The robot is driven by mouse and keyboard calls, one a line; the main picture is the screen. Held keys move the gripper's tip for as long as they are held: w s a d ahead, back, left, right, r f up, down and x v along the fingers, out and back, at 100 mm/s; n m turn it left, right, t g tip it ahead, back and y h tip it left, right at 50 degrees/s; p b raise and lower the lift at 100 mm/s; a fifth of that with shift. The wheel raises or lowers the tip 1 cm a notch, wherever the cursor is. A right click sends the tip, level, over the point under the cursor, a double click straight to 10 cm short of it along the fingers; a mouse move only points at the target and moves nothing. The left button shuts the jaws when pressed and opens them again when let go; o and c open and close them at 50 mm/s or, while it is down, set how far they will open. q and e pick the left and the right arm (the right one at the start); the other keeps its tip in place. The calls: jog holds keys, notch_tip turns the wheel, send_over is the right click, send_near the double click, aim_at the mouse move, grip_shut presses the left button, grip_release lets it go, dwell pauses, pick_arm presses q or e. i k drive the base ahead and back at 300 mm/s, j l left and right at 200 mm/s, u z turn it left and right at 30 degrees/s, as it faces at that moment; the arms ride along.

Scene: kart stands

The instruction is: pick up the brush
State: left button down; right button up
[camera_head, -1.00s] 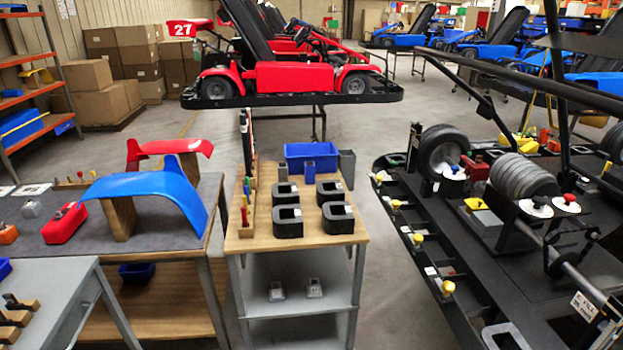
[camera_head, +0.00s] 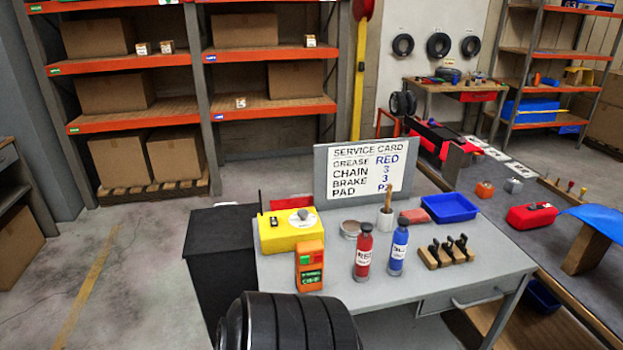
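The brush (camera_head: 388,197) stands upright in a small white cup (camera_head: 385,219) on the grey workbench (camera_head: 440,291), just in front of the service card. Only its light wooden handle shows; its lower part is hidden in the cup. Neither of my grippers is in view.
Near the cup are a round tin (camera_head: 350,229), a red bottle (camera_head: 363,252), a blue bottle (camera_head: 398,247), a reddish block (camera_head: 413,216) and a blue tray (camera_head: 449,208). The service card (camera_head: 362,170) stands behind. A black ribbed form (camera_head: 290,322) covers the lower middle; I cannot tell what it is.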

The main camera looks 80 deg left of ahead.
aim_at(389, 189)
jog(key=u, duration=2.3)
jog(key=l+u, duration=0.7)
jog(key=u, duration=0.25)
jog(key=k+l+u, duration=0.15)
jog(key=l+u, duration=0.15)
jog(key=u, duration=0.15)
